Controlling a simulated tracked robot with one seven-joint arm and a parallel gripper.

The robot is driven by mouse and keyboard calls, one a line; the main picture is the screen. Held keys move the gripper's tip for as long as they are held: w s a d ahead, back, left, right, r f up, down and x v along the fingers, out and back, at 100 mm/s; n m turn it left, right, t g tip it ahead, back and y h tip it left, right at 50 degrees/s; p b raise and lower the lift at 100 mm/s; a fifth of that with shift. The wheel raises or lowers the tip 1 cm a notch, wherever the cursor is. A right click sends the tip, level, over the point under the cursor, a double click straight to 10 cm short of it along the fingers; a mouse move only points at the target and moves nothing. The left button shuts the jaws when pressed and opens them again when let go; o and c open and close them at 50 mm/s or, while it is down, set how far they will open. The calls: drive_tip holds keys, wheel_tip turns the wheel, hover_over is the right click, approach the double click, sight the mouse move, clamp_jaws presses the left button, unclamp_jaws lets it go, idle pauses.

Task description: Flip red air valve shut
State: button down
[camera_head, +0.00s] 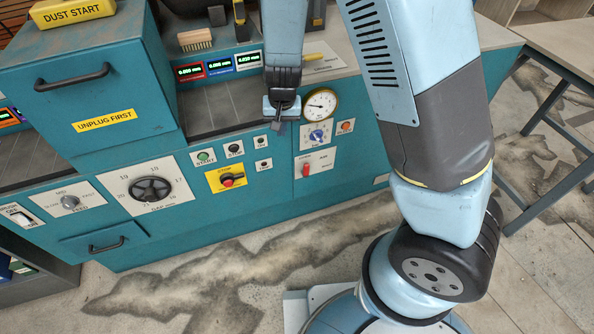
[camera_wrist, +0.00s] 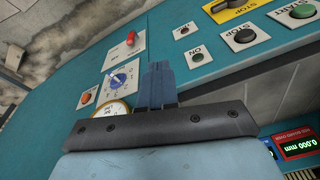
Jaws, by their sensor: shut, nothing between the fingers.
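A small red lever (camera_head: 306,170), likely the red air valve, sits on a white plate on the teal cabinet's front, below a blue dial and a round gauge. It also shows in the wrist view (camera_wrist: 131,38), at upper left beyond my fingers. I cannot tell its exact setting. My gripper (camera_head: 281,126) is shut and empty, in front of the upper cabinet face, left of the gauge. The wrist view also shows its closed fingers (camera_wrist: 159,82). The gripper is above and left of the lever in the head view, apart from it.
The gauge (camera_head: 321,103) and blue dial (camera_head: 318,136) are close to my gripper. A yellow plate (camera_head: 218,179) with a black and red switch, plus several push buttons, lies to the left. A drawer box (camera_head: 95,90) stands far left. The floor in front is clear.

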wheel_tip(320, 180, down, 19)
drive_tip(key=a+n+t+h, duration=0.2)
drive_tip(key=t+h, duration=0.2)
drive_tip(key=shift+h, duration=0.4)
drive_tip(key=shift+d+f, duration=0.1)
drive_tip(key=shift+f, duration=0.05)
approach(303, 172)
wheel_tip(303, 172, down, 3)
drive_tip(key=a, duration=0.2)
drive_tip(key=shift+w+d+f, duration=0.15)
drive_tip(key=shift+w+d, duration=0.45)
drive_tip(key=shift+d, duration=0.3)
drive_tip(key=shift+w+d+f, duration=0.15)
drive_tip(key=shift+w+d, duration=0.45)
drive_tip(key=shift+d, duration=0.25)
